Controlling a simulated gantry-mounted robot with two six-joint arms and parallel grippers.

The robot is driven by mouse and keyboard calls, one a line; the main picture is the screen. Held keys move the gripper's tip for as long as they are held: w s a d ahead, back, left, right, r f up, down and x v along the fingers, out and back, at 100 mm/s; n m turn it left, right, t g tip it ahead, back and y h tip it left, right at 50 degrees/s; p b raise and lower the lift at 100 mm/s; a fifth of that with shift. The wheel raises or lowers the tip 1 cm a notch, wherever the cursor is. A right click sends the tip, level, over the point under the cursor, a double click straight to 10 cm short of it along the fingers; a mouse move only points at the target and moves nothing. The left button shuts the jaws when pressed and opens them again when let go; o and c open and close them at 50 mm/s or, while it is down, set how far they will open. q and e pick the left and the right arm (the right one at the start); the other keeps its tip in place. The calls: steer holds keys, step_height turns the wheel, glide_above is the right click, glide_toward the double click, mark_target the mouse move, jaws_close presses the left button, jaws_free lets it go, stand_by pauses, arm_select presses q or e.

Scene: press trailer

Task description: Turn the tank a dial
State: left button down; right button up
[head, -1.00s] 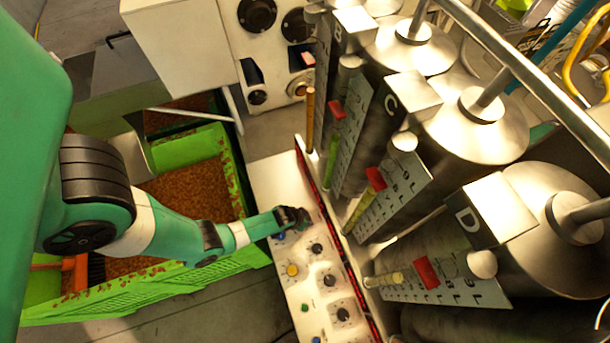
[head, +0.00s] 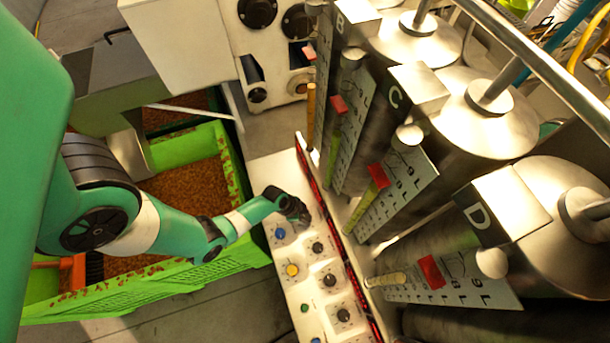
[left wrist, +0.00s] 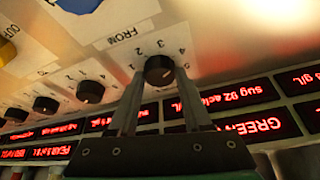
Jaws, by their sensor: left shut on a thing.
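A pale control panel (head: 262,175) carries a row of black dials. The dial at the far end of the row, taken as the tank A dial, is hidden by my left gripper (head: 303,217) in the head view. The left wrist view shows this black dial (left wrist: 159,70) with a white pointer mark and numbers around it. The fingertips of my left gripper (left wrist: 159,80) are on either side of it, shut on it. The other dials, such as the nearest one (head: 317,248), stand free. My right gripper is not in view.
Steel tanks marked B, C and D stand right of the panel, with gauge plates (head: 395,190) close by. A blue knob (head: 280,233) and a yellow knob (head: 292,270) sit beside the dials. A green crate (head: 150,290) lies under my left arm.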

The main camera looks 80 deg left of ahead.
arm_select(q)
steer(key=shift+m, duration=0.5)
steer(key=shift+c, duration=1.7)
jaws_free()
steer(key=p+v, duration=0.7)
steer(key=shift+a+r, duration=0.15)
steer(key=shift+r, duration=0.1)
